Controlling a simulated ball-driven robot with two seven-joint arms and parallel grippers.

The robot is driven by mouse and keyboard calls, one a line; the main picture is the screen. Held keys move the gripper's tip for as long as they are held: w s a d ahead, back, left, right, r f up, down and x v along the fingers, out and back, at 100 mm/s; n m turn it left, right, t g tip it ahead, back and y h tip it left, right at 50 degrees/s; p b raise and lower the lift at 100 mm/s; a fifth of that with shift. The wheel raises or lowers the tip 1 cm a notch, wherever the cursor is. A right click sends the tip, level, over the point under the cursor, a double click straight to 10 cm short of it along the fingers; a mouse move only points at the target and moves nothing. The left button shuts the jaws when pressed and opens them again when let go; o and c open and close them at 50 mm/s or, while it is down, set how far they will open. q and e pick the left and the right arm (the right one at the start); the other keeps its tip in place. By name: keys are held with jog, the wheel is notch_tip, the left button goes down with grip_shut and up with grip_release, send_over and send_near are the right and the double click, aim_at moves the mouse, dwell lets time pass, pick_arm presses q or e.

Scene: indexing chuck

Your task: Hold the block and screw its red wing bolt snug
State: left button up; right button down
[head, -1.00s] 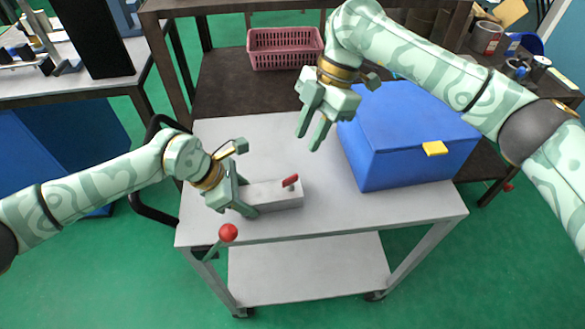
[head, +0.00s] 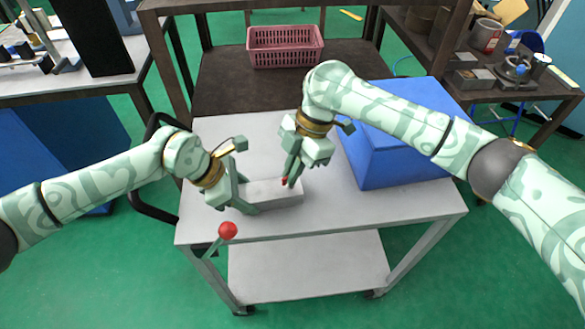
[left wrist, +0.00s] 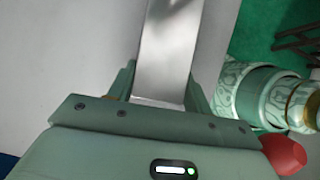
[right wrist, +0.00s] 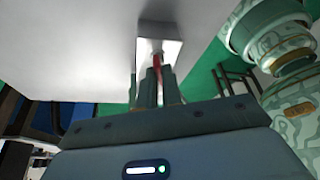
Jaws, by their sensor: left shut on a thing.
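The block (head: 277,192) is a pale grey bar lying on the cart top. My left gripper (head: 246,196) is shut on its left end; the block also shows between the fingers in the left wrist view (left wrist: 168,50). The red wing bolt (head: 284,181) is at the block's right end, mostly hidden by my right gripper (head: 291,178). In the right wrist view the bolt's red wing (right wrist: 157,62) shows at the fingertips, between the two fingers. The fingers are close together, pointing down at the bolt; I cannot tell whether they touch it.
A blue box (head: 385,160) stands on the cart (head: 330,215) to the right, partly behind my right arm. A red ball-topped lever (head: 228,230) is at the cart's front left. A pink basket (head: 285,47) sits on the table behind. The cart top's front right is clear.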

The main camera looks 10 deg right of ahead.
jog(key=shift+m, duration=0.3)
jog(key=m+t, duration=0.1)
jog(key=m, duration=0.3)
jog(key=shift+s+d+t, duration=0.1)
jog(key=shift+t, duration=0.3)
jog(key=shift+s+m+t, duration=0.1)
jog(key=shift+m+t, duration=0.9)
jog(key=shift+m, duration=1.6)
jog(key=c, duration=1.6)
grip_release()
jog(key=shift+o, duration=0.2)
jog(key=v, duration=1.2)
